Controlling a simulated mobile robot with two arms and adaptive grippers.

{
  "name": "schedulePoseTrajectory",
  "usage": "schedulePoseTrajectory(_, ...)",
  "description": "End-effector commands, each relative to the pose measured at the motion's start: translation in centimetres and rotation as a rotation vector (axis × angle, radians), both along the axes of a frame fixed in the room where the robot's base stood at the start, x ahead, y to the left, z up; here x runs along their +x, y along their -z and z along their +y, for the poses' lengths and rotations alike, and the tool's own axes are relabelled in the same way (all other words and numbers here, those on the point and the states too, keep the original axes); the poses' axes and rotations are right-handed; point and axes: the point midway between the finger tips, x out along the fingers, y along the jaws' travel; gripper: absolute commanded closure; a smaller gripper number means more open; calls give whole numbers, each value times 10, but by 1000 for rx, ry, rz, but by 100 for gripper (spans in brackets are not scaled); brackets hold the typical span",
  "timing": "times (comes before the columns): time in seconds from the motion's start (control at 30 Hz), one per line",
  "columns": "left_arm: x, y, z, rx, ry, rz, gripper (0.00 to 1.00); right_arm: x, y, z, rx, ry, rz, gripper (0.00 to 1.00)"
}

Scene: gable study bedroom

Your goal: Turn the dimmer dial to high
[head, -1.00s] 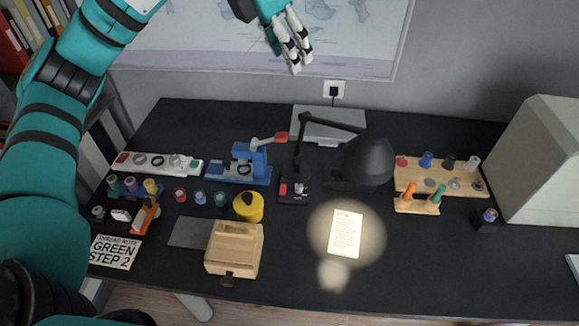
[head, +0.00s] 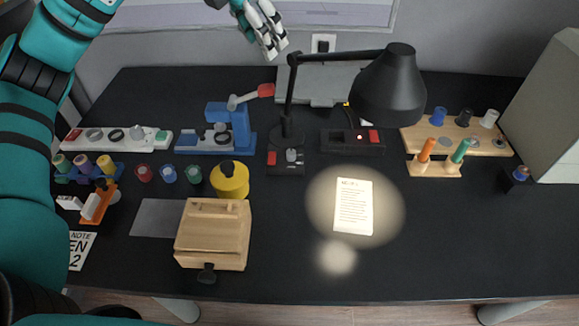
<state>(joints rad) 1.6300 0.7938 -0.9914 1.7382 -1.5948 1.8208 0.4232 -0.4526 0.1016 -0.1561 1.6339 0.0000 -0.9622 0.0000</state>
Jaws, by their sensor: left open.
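A black desk lamp (head: 390,85) stands at the back middle of the desk, its head lit over a paper note. On its base, a small grey knob (head: 291,155) that looks like the dimmer dial sits beside a red switch (head: 271,158). The knob's setting is too small to read. My left gripper (head: 268,42) is open and empty at the top of the head view, above and behind the lamp base, apart from the knob. My right gripper is not in view.
A black box (head: 352,141) with a red button stands right of the lamp base. A blue press (head: 228,128), yellow container (head: 230,180) and wooden box (head: 214,235) are to the left. A wooden peg rack (head: 455,138) stands right. The desk's front right (head: 460,240) is clear.

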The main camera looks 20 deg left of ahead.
Motion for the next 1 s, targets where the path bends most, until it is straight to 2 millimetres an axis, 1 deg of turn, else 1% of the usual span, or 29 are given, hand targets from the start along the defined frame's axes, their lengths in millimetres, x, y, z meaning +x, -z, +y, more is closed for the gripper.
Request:
schedulePoseTrajectory(0.03,0,43,0,0,0,1,53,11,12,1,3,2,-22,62)
schedulePoseTrajectory(0.1,0,71,0,0,0,1,53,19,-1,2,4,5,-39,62)
schedulePoseTrajectory(0.17,0,92,0,0,0,0,53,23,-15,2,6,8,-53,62)
schedulePoseTrajectory(0.2,0,106,0,0,0,0,53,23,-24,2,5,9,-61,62)
schedulePoseTrajectory(0.3,0,132,0,0,0,0,53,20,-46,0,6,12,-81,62)
schedulePoseTrajectory(0.43,0,152,0,0,0,-1,53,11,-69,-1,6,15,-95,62)
schedulePoseTrajectory(0.5,0,156,0,0,0,-1,53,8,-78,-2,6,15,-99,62)
schedulePoseTrajectory(0.6,1,160,0,0,0,0,53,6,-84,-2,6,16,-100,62)
schedulePoseTrajectory(0.73,4,170,-3,1,0,3,53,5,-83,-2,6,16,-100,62)
schedulePoseTrajectory(0.83,10,188,-6,1,0,4,53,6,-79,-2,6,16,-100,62)
schedulePoseTrajectory(0.97,19,214,-11,0,1,4,53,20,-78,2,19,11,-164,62)
schedulePoseTrajectory(1.0,23,222,-13,0,1,4,53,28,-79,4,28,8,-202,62)
